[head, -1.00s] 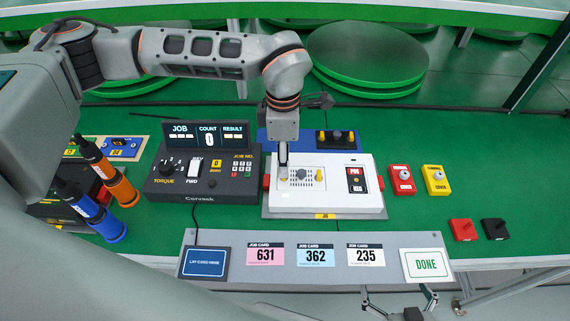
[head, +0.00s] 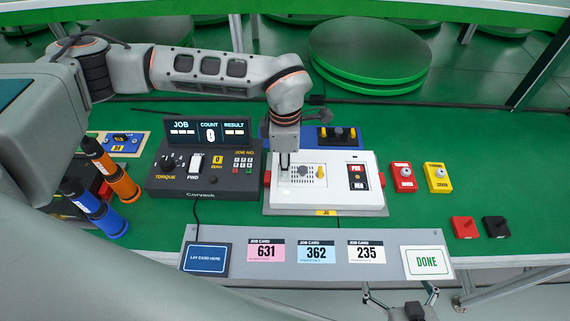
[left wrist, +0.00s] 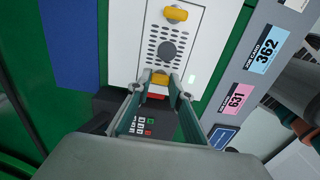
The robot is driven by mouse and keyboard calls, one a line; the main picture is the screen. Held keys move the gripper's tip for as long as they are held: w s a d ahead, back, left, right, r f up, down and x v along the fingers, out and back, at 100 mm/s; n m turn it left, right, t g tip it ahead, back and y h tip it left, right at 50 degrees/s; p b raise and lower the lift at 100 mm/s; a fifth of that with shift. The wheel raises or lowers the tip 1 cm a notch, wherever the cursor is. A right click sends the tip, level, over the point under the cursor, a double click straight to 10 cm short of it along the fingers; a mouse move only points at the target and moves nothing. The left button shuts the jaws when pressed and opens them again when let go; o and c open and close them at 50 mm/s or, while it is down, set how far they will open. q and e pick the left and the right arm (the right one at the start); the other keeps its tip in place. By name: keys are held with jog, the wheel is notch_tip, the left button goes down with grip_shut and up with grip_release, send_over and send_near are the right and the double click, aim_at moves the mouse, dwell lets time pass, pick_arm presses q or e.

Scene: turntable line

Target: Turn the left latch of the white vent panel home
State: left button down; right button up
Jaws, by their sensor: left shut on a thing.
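The white vent panel (head: 340,198) lies on the bench, with a slotted vent and a grey round knob (head: 303,171) in its middle. Its right yellow latch (head: 320,172) is in clear view; it also shows in the left wrist view (left wrist: 176,13). My left gripper (head: 284,172) points down at the panel's left side. In the left wrist view its fingers (left wrist: 163,87) are shut on the yellow left latch (left wrist: 160,79), whose lower part they hide. In the head view this latch is hidden by the gripper. My right gripper (head: 400,298) shows at the bottom edge, apparently open and empty.
A black torque controller (head: 205,190) stands close left of the panel. Red (head: 403,178) and yellow (head: 438,178) boxes stand to its right. A grey card strip (head: 215,240) runs along the front. Orange (head: 122,185) and blue (head: 105,220) drivers stand at left.

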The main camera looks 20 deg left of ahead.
pick_arm(q)
jog(key=shift+m, duration=0.3)
jog(key=m, duration=0.2)
jog(key=shift+r+m, duration=0.1)
jog(key=shift+m, duration=0.2)
jog(key=m, duration=0.3)
jog(key=shift+p, duration=0.35)
jog(key=shift+m, duration=1.9)
jog(key=c, duration=1.8)
grip_release()
